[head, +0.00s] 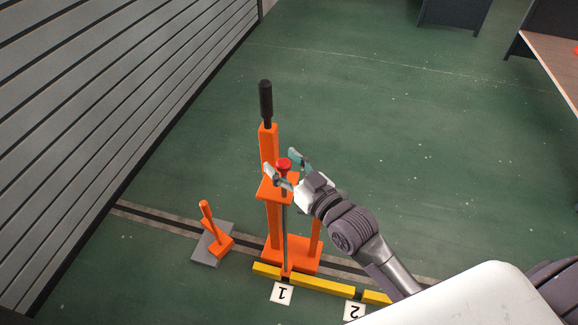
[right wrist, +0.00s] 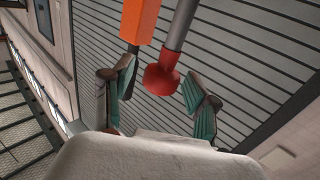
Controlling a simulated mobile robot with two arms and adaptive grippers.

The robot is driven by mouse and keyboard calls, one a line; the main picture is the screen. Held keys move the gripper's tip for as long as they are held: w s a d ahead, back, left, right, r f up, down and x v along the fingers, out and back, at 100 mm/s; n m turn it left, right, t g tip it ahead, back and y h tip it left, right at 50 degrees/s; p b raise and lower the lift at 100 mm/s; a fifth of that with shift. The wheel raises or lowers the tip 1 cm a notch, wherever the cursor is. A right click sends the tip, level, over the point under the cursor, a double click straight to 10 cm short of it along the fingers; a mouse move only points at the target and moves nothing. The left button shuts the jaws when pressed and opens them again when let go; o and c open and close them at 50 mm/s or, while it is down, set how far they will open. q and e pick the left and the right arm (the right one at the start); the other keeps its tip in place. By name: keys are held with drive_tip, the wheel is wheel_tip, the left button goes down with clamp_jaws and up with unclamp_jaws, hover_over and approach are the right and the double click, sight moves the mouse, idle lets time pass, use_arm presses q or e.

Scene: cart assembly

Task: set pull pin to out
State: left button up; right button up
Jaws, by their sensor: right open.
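The pull pin shows as a red knob (head: 284,164) on top of a grey rod, standing upright through an orange bracket (head: 275,188) of the orange lever stand. My right gripper (head: 283,162) is open, with one finger on each side of the red knob. In the right wrist view the knob (right wrist: 161,78) sits between the two spread fingers of the gripper (right wrist: 161,92), with a gap visible on both sides. The grey rod (right wrist: 180,28) runs away from the knob there. My left gripper is not in view.
A tall orange lever with a black handle (head: 265,98) rises just behind the knob. A small orange pedal (head: 217,241) stands on a grey plate at left. Yellow blocks (head: 322,287) and number cards (head: 281,293) lie at the base. Green floor (head: 400,150) is free at right.

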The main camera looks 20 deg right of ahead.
drive_tip(key=v, duration=1.2)
wheel_tip(320, 180, down, 21)
drive_tip(key=s+d+m+g+h, duration=0.1)
drive_tip(key=s+d+g+h, duration=0.2)
drive_tip(key=g, duration=0.4)
drive_tip(key=s+a+f+m+g+h, duration=0.1)
drive_tip(key=s+a+f+g+h, duration=0.15)
drive_tip(key=s+f+g, duration=0.65)
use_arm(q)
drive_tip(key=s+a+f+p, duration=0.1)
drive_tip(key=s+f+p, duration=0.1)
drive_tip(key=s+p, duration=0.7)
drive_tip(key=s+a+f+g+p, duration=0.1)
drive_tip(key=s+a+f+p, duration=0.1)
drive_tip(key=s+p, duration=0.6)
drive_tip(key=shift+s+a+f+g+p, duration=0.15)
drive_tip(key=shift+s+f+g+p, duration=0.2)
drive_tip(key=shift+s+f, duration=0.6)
use_arm(e)
drive_tip(key=s+d+f, duration=0.2)
drive_tip(key=s+f, duration=0.2)
drive_tip(key=s, duration=0.6)
drive_tip(key=s+d+f, duration=0.2)
drive_tip(key=s+f, duration=0.2)
drive_tip(key=s, duration=0.5)
drive_tip(key=shift+s+f+h, duration=0.25)
drive_tip(key=shift+s+h, duration=0.1)
drive_tip(key=shift+s, duration=0.05)
